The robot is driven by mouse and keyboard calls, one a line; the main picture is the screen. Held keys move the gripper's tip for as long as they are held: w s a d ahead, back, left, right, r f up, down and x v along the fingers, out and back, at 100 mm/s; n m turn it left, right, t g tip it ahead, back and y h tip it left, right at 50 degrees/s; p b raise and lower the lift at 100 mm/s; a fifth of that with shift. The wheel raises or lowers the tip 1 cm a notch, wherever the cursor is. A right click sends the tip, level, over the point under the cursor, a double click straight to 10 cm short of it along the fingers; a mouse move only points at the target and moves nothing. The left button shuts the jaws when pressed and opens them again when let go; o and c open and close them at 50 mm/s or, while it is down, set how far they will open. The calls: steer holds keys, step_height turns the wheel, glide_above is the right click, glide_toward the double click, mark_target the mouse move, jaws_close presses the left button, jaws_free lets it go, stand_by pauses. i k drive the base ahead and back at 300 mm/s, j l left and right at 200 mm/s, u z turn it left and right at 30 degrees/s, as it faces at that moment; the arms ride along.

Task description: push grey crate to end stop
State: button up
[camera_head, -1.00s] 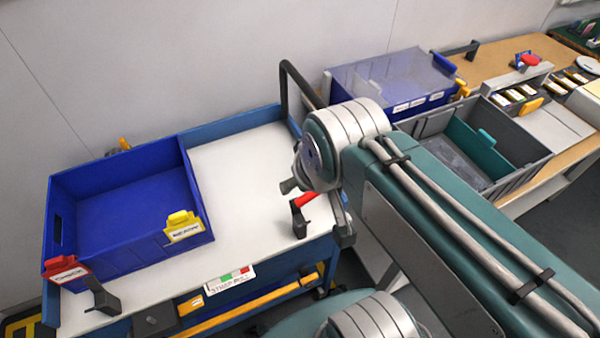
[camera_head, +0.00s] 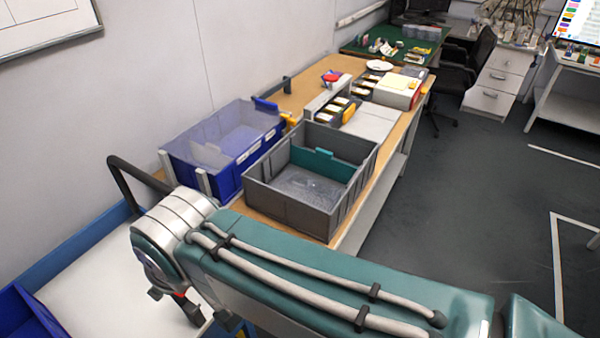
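The grey crate (camera_head: 284,207) sits on the wooden bench, right of the lidded blue bin, with its right side near the bench's aisle edge. It is open on top, with a teal divider (camera_head: 328,165) across it and a scuffed grey floor. No part is clearly marked as the end stop. A dark bracket (camera_head: 287,84) stands on the bench behind the blue bin, and a grey raised rail (camera_head: 320,102) stands beyond the crate. My arm crosses the foreground, in front of the crate and apart from it in the picture.
The lidded blue bin (camera_head: 232,182) stands left of the crate, with grey posts at its near end. A white-topped cart (camera_head: 105,290) with a black handle is at lower left. Beyond the crate are a light panel (camera_head: 368,122) and small trays. Grey floor is open to the right.

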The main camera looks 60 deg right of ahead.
mark_target(359, 152)
steer(key=k+l+z, duration=0.1)
steer(key=k+z, duration=0.15)
steer(key=k, duration=0.4)
steer(key=z, duration=0.4)
steer(key=j+z, duration=0.15)
steer(key=z, duration=0.2)
steer(key=j+z, duration=0.1)
steer(key=z, duration=0.3)
steer(key=j+z, duration=0.1)
steer(key=z, duration=0.3)
steer(key=j+z, duration=0.2)
steer(key=j, duration=0.35)
steer(key=i+l+u, duration=0.45)
steer(key=l, duration=0.15)
steer(key=l+u, duration=0.2)
steer(key=i+l+u, duration=0.25)
steer(key=l, duration=0.2)
steer(key=k, duration=0.1)
